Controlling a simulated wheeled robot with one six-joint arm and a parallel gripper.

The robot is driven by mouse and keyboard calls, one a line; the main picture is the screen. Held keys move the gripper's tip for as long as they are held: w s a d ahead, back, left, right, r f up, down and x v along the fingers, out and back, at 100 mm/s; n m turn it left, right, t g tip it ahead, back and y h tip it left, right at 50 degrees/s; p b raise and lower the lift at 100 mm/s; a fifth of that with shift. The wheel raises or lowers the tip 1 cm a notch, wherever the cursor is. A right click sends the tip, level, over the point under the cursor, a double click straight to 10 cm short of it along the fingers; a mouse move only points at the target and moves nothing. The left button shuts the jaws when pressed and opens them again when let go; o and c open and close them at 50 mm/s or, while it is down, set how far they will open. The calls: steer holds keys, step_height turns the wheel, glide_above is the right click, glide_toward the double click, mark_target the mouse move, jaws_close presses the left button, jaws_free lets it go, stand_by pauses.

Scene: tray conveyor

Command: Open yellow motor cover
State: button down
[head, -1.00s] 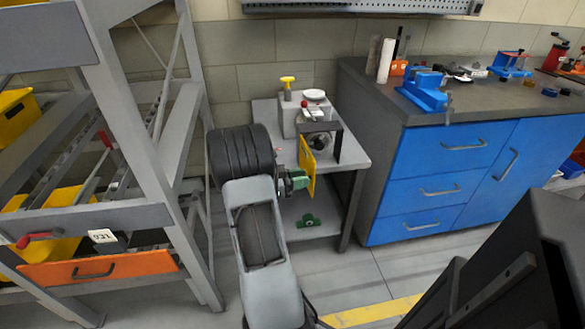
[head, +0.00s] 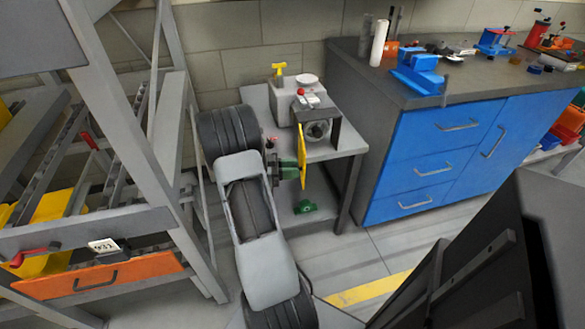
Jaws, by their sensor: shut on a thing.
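The yellow motor cover (head: 302,157) is a thin upright plate, seen nearly edge-on. It stands in front of the grey motor unit (head: 316,130) on the small grey table and looks swung out from it. My gripper (head: 291,170), with green parts, is at the left side of the cover and shut on it. My arm covers part of the area left of the cover, and the exact grip point is too small to make out.
A grey rack with an orange drawer (head: 98,276) stands close on the left. A blue cabinet (head: 425,165) stands to the right of the small table (head: 341,148). A green part (head: 305,207) lies on the lower shelf.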

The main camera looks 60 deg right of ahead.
steer(key=shift+w+r, duration=0.1)
steer(key=shift+r, duration=0.05)
steer(key=c, duration=0.9)
jaws_free()
steer(key=p+v, duration=0.1)
steer(key=v, duration=1.1)
